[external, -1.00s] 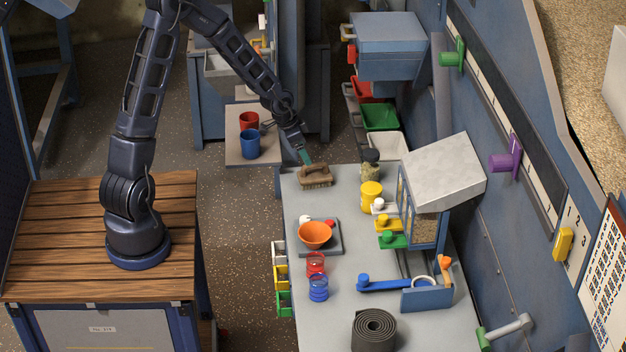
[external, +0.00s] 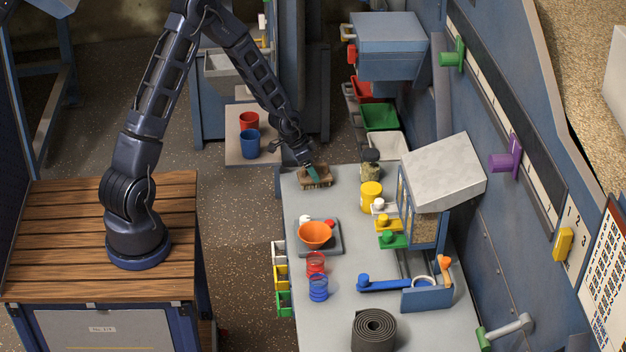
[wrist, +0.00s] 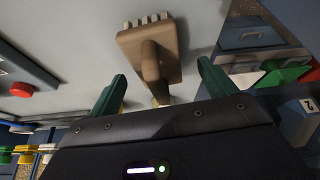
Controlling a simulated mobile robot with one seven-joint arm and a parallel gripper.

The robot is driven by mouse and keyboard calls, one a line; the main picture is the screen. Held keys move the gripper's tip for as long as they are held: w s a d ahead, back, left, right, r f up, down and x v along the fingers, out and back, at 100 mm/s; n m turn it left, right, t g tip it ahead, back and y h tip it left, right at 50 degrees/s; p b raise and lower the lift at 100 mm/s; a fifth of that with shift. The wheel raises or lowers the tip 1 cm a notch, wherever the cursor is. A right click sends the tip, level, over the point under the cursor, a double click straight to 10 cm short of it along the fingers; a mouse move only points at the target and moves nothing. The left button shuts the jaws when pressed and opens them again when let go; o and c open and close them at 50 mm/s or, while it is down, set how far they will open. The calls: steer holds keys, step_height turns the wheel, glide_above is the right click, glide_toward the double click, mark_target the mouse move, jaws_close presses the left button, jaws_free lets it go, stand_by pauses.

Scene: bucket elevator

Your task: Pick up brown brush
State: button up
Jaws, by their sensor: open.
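The brown brush (external: 316,181) lies on the far left end of the grey worktable, its bristles showing along one side. In the wrist view the brush (wrist: 150,48) has a broad block and a raised handle that runs toward my gripper. My gripper (external: 311,172) is over the brush at the table's far end. In the wrist view its two green fingers (wrist: 160,85) are apart, one on each side of the brush handle. The near end of the handle is partly hidden behind the gripper body.
A jar with a dark lid (external: 371,165) and a yellow jar (external: 371,195) stand right of the brush. A grey scale with an orange bowl (external: 314,235) sits nearer. Red and blue cups (external: 249,143) stand on a separate shelf to the left.

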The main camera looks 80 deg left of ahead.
steer(key=shift+d+x, duration=0.2)
steer(key=shift+x, duration=1.75)
steer(key=c, duration=1.2)
steer(key=shift+o, duration=0.2)
